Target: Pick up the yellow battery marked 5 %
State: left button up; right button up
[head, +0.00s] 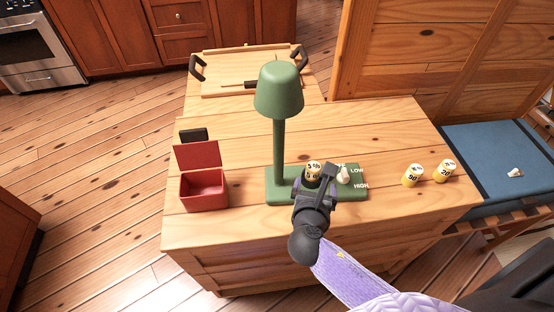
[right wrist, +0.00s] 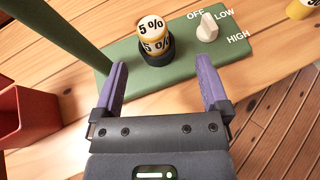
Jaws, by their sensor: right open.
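The yellow battery marked 5 % (right wrist: 151,35) stands upright in a dark round socket (right wrist: 156,56) on the green lamp base (right wrist: 122,54). In the head view the battery (head: 313,168) shows just beyond my right gripper. My right gripper (right wrist: 164,84) is open and empty, its two purple fingers pointing toward the battery from the near side, apart from it. In the head view the right gripper (head: 316,180) partly hides the socket and base. My left gripper is not in view.
A white knob (head: 343,175) marked OFF, LOW, HIGH is on the base. The lamp's post and shade (head: 279,90) rise left of the battery. An open red box (head: 203,190) stands left. Batteries marked 90 (head: 412,175) and 20 (head: 444,171) stand right on the wooden table (head: 390,125).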

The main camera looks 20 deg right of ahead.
aim_at(314, 168)
jog(key=b+x, duration=0.1)
jog(key=x, duration=0.2)
jog(key=b+x, duration=0.2)
jog(key=x, duration=0.1)
jog(key=b+x, duration=0.1)
jog(key=x, duration=0.2)
jog(key=shift+w+a, duration=0.25)
jog(key=shift+w, duration=0.2)
jog(key=shift+w+d, duration=0.15)
jog(key=shift+w, duration=0.05)
jog(key=shift+r, duration=0.15)
